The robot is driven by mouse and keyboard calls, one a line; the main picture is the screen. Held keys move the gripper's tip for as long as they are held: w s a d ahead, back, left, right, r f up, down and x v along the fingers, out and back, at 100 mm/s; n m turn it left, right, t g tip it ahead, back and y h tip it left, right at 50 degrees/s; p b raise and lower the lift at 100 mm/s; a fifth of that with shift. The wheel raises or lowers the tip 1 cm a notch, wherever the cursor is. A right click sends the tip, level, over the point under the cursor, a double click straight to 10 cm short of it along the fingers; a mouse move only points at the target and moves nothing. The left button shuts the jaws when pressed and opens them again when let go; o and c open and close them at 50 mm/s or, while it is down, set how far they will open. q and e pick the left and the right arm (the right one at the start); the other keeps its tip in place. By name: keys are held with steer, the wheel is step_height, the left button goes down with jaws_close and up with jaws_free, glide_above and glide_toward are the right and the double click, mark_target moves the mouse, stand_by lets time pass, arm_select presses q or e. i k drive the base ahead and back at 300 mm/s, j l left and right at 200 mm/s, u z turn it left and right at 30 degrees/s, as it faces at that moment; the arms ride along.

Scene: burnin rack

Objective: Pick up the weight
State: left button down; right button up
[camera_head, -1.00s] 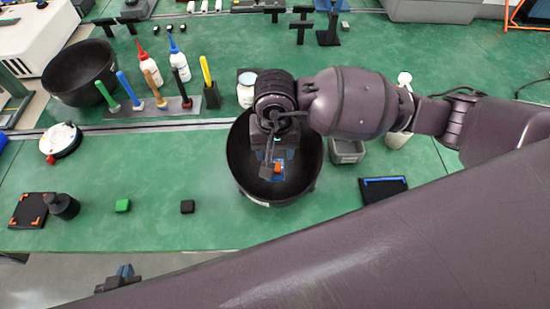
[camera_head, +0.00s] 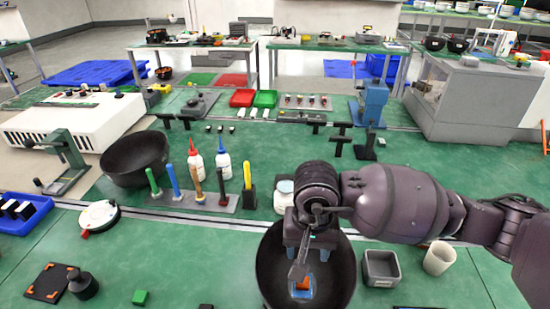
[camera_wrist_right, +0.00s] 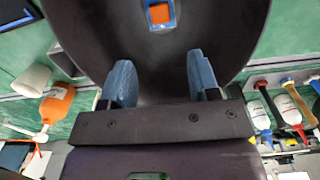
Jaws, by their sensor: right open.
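A dark weight (camera_head: 83,286), a squat cylinder with a narrower top, stands at the lower left of the head view, beside a black pad (camera_head: 48,284) with orange corners. My right gripper (camera_head: 301,270) points down into a large black bowl (camera_head: 341,275), well to the right of the weight. In the right wrist view my right gripper (camera_wrist_right: 156,78) has its two blue fingers apart with nothing between them. An orange-topped block (camera_wrist_right: 160,14) lies in the bowl beyond the fingertips; it also shows in the head view (camera_head: 302,284). My left gripper is out of view.
A green block (camera_head: 140,297) lies right of the weight. A rack of colored-handled tools (camera_head: 200,199), two bottles (camera_head: 222,163) and another black bowl (camera_head: 135,158) stand behind. A grey bin (camera_head: 380,268) and white cup (camera_head: 439,258) are at the right.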

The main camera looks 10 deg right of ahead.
mark_target(84, 285)
steer(key=k, duration=1)
